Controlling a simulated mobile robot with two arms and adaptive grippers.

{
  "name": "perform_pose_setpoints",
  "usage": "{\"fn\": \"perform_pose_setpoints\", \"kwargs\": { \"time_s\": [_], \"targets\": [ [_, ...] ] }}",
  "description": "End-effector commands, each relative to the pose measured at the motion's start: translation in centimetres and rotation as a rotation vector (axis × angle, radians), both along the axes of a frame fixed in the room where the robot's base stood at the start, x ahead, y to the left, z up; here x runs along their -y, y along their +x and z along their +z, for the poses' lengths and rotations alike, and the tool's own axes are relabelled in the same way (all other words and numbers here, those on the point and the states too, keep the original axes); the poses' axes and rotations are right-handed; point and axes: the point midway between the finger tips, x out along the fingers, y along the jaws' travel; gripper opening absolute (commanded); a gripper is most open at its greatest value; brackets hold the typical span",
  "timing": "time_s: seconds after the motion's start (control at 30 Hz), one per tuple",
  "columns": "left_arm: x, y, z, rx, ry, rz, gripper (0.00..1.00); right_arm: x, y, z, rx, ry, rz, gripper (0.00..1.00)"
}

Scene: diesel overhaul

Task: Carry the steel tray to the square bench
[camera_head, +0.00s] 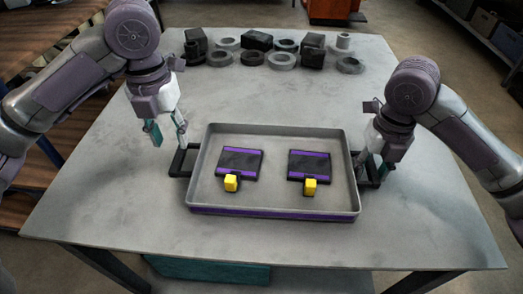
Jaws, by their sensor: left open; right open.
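The steel tray (275,202) is a shallow rectangular pan with a purple stripe along its front wall. It rests on a grey table (110,215) and holds two dark plates with purple edges and yellow blocks. A black handle sticks out at each side. My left gripper (167,138) is open, above and just behind the left handle (180,161). My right gripper (374,172) is open at the right handle (375,178), its fingers partly hidden, so I cannot tell whether they touch it. Which surface is the square bench is not clear from this view.
Several dark rings and blocks (282,60) stand in rows along the table's back. Wooden shelving (60,160) is at the left, an orange cabinet (332,9) at the far back. A shelf with boxes (484,22) stands at the upper right. The table front is clear.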

Motion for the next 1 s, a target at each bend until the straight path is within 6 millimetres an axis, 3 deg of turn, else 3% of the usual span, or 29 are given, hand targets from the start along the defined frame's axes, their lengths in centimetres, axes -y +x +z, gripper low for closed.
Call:
{"fn": "perform_pose_setpoints", "kwargs": {
  "time_s": [0.2, 0.47, 1.0],
  "targets": [
    [0.0, 0.1, 3.8, 0.003, 0.002, 0.002, 0.43, 0.0, 0.0, 0.0, 0.0, 0.0, 0.0, 0.42],
    [0.0, 0.0, 5.1, -0.001, 0.001, 0.002, 0.43, 0.0, 0.1, 0.6, 0.002, 0.0, 0.0, 0.42],
    [0.0, 0.0, 5.1, -0.001, 0.001, 0.001, 0.43, 0.0, 0.1, 10.3, 0.004, -0.001, -0.001, 0.42]
  ]
}}
